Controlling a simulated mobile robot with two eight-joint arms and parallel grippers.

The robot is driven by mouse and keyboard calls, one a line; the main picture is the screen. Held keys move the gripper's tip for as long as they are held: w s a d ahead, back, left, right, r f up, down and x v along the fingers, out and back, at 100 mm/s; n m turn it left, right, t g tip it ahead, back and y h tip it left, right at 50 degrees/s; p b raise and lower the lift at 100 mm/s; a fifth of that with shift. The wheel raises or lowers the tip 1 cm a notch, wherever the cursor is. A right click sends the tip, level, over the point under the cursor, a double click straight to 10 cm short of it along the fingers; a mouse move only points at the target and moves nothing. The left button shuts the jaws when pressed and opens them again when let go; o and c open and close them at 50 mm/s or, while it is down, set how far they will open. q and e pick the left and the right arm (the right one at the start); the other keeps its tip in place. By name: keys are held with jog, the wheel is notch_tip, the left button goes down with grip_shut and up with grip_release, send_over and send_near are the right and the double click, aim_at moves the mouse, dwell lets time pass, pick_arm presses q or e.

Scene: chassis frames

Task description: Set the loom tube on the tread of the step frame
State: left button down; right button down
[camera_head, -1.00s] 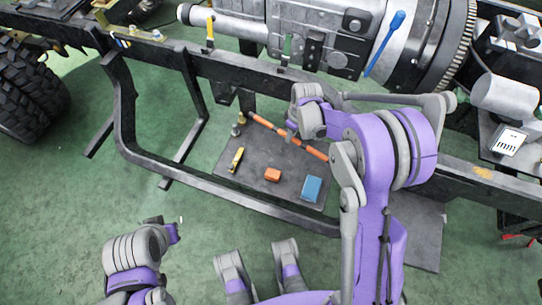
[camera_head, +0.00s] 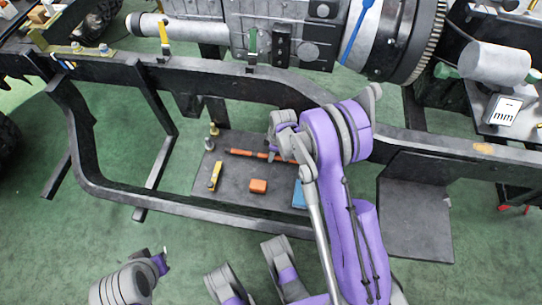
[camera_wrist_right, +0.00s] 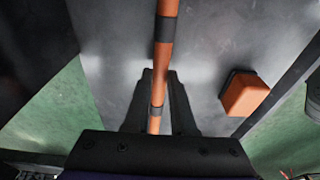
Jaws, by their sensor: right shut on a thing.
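The loom tube (camera_head: 248,154), an orange rod with dark bands, lies across the far part of the grey tread (camera_head: 232,182) in the head view. I cannot tell whether it touches the tread. My right gripper (camera_wrist_right: 163,76) is shut on the tube; in the wrist view the tube (camera_wrist_right: 165,50) runs between its two dark fingers. In the head view my right wrist hides the tube's right part. The dark step frame (camera_head: 180,217) runs around the tread. My left gripper (camera_head: 164,254) is at lower left, away from the tread; its jaw state is unclear.
On the tread are a yellow tool (camera_head: 215,176), an orange block (camera_head: 258,186), a blue block (camera_head: 299,195) partly hidden by my right arm, and small bolts (camera_head: 213,129) at the far left. A chassis rail (camera_head: 130,72) crosses behind. Green floor is clear at left.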

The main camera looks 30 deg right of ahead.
jog(key=shift+f, duration=0.65)
jog(key=shift+f, duration=0.15)
jog(key=c, duration=0.8)
grip_release()
jog(key=shift+o, duration=0.2)
